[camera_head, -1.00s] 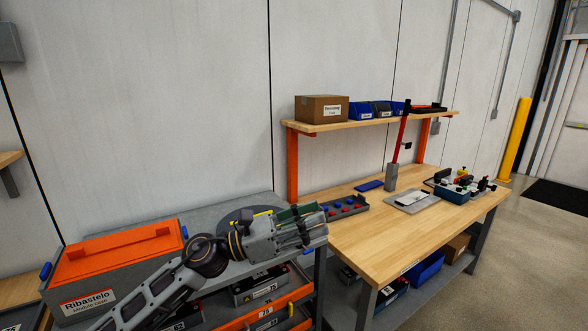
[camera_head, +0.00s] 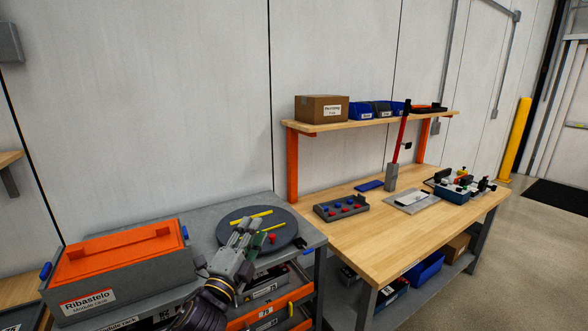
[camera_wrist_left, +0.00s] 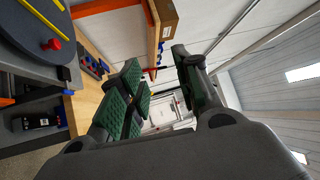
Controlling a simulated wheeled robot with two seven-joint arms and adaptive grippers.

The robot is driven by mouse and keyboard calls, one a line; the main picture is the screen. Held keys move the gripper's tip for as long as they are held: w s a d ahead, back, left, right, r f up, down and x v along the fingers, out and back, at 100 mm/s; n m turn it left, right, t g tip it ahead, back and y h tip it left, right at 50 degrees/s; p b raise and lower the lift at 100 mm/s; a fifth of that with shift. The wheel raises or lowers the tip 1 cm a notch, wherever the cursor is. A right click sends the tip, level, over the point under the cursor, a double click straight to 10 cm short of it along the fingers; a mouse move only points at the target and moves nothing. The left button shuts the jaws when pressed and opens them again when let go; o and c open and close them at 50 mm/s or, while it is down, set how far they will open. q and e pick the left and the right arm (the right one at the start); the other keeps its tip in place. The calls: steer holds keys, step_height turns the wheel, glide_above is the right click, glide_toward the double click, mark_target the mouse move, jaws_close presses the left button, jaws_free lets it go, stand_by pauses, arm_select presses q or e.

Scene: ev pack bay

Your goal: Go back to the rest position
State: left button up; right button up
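My left gripper (camera_head: 252,232) is in front of the round dark turntable (camera_head: 284,230) on the grey bench, and its arm comes in from the bottom of the head view. In the left wrist view its green-padded fingers (camera_wrist_left: 158,82) stand apart with nothing between them. The turntable also shows at the upper left of the wrist view (camera_wrist_left: 22,28). My right gripper is in neither view.
An orange-lidded grey case (camera_head: 125,265) stands on the bench at left. A wooden workbench (camera_head: 360,235) at right carries a tray of red and blue parts (camera_head: 341,208), a red-handled upright tool (camera_head: 399,150) and a fixture (camera_head: 462,190). A shelf (camera_head: 375,121) stands above.

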arm_select(q)
steer(key=s+a+f+n+g+y, duration=0.35)
steer(key=a+f+n, duration=0.2)
steer(key=f, duration=0.45)
steer(key=s+a+f+n+g+y, duration=0.3)
steer(key=s+a+f+n+g, duration=0.15)
steer(key=f+n, duration=0.4)
steer(key=s+a+f+n+g, duration=0.15)
steer(key=s+f+g, duration=0.25)
steer(key=s+f, duration=0.45)
steer(key=s+f+n+g, duration=0.35)
steer(key=s+f, duration=0.25)
steer(key=s, duration=0.5)
step_height(320, 180, down, 32)
steer(key=s+a+m+g, duration=0.1)
steer(key=a+g, duration=0.1)
steer(key=s+a+f, duration=0.3)
steer(key=s+f, duration=0.7)
steer(key=s, duration=0.1)
steer(key=s+a+f, duration=0.4)
steer(key=s+f, duration=0.6)
steer(key=shift+s+g, duration=0.4)
steer(key=shift+g, duration=0.05)
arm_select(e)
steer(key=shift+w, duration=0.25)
